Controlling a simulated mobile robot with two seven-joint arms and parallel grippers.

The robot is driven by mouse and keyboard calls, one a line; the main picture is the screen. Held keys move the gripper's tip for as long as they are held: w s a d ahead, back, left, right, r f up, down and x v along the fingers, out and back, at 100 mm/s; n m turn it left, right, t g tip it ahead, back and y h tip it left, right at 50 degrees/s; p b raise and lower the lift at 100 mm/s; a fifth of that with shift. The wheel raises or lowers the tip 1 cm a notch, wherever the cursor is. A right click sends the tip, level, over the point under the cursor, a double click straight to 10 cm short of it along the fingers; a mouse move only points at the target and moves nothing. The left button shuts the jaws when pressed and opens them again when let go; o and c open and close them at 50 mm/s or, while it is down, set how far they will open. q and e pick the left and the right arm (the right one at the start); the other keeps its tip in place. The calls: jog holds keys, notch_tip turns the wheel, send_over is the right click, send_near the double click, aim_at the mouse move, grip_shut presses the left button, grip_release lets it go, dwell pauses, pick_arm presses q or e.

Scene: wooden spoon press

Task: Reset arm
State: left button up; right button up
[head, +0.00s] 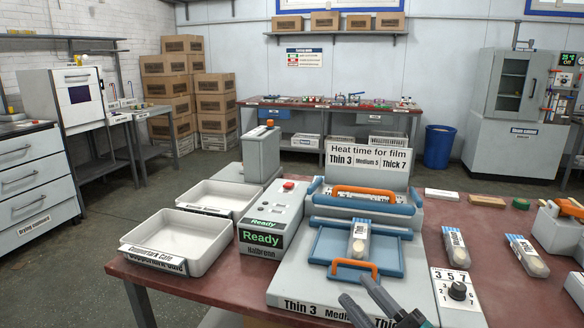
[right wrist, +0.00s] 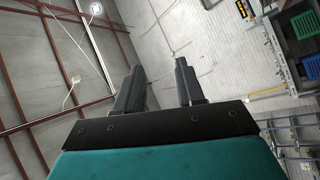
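My right gripper (head: 357,289) is at the bottom of the head view, in front of the press (head: 400,215). Its two dark fingers are apart with nothing between them. The right wrist view also shows the gripper (right wrist: 158,76) open and empty, facing wall and ceiling. The press has a raised lid with an orange handle (head: 364,192). Its blue lower tray (head: 325,247) has another orange handle in front, and a labelled clear packet (head: 358,242) lies on it. The control box (head: 270,215) beside it reads "Ready". My left gripper is not in view.
White bins (head: 165,228) stand left of the control box. A dial panel (head: 457,292) reading 3, 5, 7 is right of the press. More packets (head: 456,246) lie on the red table's right part, near a grey device with an orange handle (head: 570,208).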

jog(key=s+d+f+m+g+h, duration=0.2)
jog(key=s+f+m+h, duration=0.1)
jog(key=f, duration=0.5)
jog(key=s+d+f+m+g+h+p, duration=0.1)
jog(key=s+d+f+m+g+h, duration=0.1)
jog(key=s+f+m+h, duration=0.2)
jog(key=s+d+f+m+g+h+p, duration=0.1)
jog(key=s+d+f+m+g+h, duration=0.1)
jog(key=s+f+m, duration=0.5)
notch_tip(320, 180, down, 5)
jog(key=shift+s+d+f+m+g+h, duration=0.15)
jog(key=shift+d+m+g+h, duration=0.35)
jog(key=shift+m+h, duration=0.5)
